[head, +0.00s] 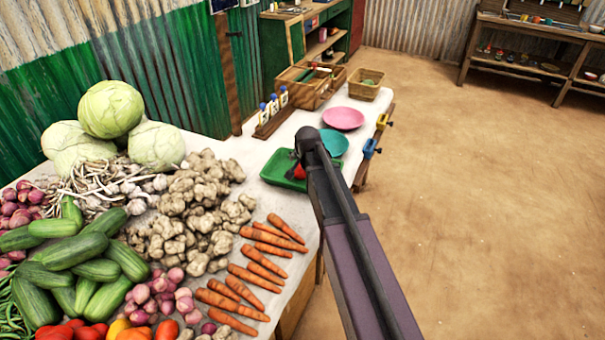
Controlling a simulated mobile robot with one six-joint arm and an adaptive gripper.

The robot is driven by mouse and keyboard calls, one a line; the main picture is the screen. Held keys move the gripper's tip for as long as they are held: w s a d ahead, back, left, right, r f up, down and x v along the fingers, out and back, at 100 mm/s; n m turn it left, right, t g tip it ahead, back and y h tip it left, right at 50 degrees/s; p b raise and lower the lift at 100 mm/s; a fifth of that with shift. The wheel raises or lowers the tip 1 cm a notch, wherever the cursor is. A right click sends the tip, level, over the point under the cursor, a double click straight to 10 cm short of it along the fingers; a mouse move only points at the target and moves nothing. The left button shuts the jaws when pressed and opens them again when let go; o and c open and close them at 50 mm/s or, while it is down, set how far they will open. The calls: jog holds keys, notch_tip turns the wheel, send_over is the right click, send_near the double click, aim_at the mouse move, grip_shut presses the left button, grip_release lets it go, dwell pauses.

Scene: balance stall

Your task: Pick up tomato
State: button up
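My arm reaches from the bottom right toward the green tray (273,168) on the table. Only a small dark part of my gripper (294,158) shows beside the arm's end, over the tray. A small red thing (300,172), perhaps a tomato, shows right below it. The arm hides part of it, and I cannot tell whether it is held or lies in the tray. Several red tomatoes (62,331) lie at the bottom left edge of the picture, partly cut off. The gripper's fingers are too hidden to tell open from shut.
Cabbages (112,109), cucumbers (75,250), ginger (195,195) and carrots (262,270) crowd the table's near left. Pink (343,118) and teal (333,143) plates and a wicker basket (366,84) stand beyond the tray. Open floor lies to the right.

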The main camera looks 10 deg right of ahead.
aim_at(303, 168)
jog(key=shift+f, duration=0.1)
jog(key=b+x, duration=0.3)
jog(key=shift+d+f, duration=0.1)
jog(key=shift+d, duration=0.15)
jog(key=shift+b+x, duration=0.85)
jog(key=shift+x, duration=0.1)
jog(key=c, duration=1.1)
